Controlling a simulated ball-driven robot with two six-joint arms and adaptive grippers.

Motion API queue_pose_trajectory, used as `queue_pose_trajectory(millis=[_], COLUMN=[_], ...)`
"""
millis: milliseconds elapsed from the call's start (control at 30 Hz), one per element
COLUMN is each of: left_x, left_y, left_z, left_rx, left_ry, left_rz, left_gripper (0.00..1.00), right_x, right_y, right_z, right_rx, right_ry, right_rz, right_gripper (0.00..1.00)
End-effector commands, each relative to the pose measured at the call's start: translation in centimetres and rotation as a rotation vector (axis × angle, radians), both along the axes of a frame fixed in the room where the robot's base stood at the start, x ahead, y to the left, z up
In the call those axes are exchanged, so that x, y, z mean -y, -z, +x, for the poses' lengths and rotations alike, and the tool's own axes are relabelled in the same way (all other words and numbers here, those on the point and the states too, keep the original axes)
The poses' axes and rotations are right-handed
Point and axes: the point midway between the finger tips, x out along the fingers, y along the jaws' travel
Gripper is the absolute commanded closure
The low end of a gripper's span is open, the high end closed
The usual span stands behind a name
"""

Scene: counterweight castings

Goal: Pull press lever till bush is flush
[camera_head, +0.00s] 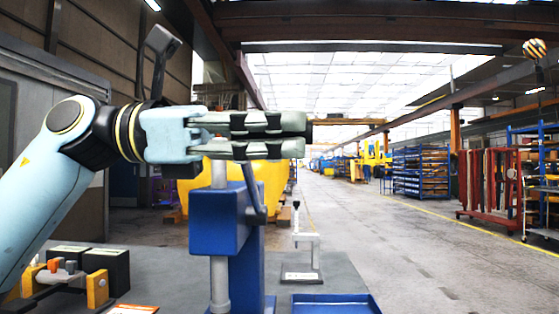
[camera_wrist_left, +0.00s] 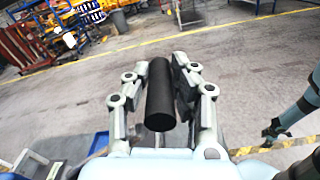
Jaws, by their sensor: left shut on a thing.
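The press (camera_head: 218,220) is a blue block on a grey column at the bench, left of the middle in the head view. Its grey lever (camera_head: 254,190) rises from the right side of the block, and its upper part is hidden behind my left gripper (camera_head: 305,134). In the left wrist view the lever's black cylindrical grip (camera_wrist_left: 160,90) sits between the fingers of my left gripper (camera_wrist_left: 170,68), which is shut on it. I cannot make out the bush in either view.
On the grey bench, a blue tray (camera_head: 335,304) lies at the front right of the press. A small grey stand (camera_head: 303,245) with a black tip is behind it. Black blocks (camera_head: 105,268) and yellow brackets (camera_head: 97,288) stand at the left. The floor beyond is open.

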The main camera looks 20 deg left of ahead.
Motion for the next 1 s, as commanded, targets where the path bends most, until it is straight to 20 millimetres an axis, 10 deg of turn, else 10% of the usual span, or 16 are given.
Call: queue_pose_trajectory(millis=[733,767,1000], left_x=[0.1,0.1,0.1], left_y=[2.1,2.2,2.1], left_z=[-0.2,-0.2,-0.2], left_rx=[0.088,0.087,0.088], left_ry=[0.004,0.004,0.004], left_rz=[0.032,0.032,0.031], left_gripper=[1.00,0.76,0.54], right_x=[0.0,0.0,0.0], right_y=[3.3,3.3,3.3], right_z=[-0.3,-0.3,-0.3], right_rx=[-0.005,-0.005,-0.004], right_ry=[-0.001,-0.001,-0.001], right_rz=[0.000,0.000,0.000], right_gripper=[0.43,0.43,0.43])
